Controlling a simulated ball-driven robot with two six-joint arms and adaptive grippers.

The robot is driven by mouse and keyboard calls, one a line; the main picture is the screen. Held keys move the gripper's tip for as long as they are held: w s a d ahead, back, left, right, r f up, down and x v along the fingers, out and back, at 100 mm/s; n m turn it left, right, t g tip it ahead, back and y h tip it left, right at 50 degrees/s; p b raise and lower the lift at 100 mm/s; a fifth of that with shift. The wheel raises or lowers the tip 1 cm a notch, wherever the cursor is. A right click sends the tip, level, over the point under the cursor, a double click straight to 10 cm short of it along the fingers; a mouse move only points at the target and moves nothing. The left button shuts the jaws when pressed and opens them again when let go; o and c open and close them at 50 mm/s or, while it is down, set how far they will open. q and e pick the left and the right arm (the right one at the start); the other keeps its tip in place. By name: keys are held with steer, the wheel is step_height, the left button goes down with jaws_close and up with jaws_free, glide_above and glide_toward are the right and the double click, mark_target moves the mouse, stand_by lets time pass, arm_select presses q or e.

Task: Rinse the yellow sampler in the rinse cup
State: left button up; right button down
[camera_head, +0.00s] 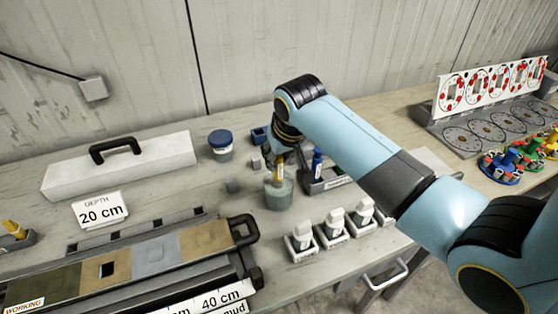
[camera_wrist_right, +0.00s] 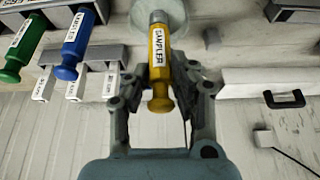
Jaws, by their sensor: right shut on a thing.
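The yellow sampler (camera_wrist_right: 157,62) with its "SAMPLER" label is gripped between the two fingers of my right gripper (camera_wrist_right: 170,78) in the right wrist view. In the head view the yellow sampler (camera_head: 279,172) is upright with its lower end at the grey translucent rinse cup (camera_head: 278,192). In the right wrist view the sampler's far end lies over the round pale cup (camera_wrist_right: 170,12). How deep the tip is cannot be told. My right arm reaches in from the right, and its gripper (camera_head: 282,160) is above the cup. My left gripper is not in view.
A blue sampler (camera_wrist_right: 76,45) and a green sampler (camera_wrist_right: 22,48) stand in a rack close by. A blue-lidded jar (camera_head: 221,146) is behind left. The core liner tray (camera_head: 155,256) lies front left.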

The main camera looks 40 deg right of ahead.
steer(key=shift+r, duration=3.5)
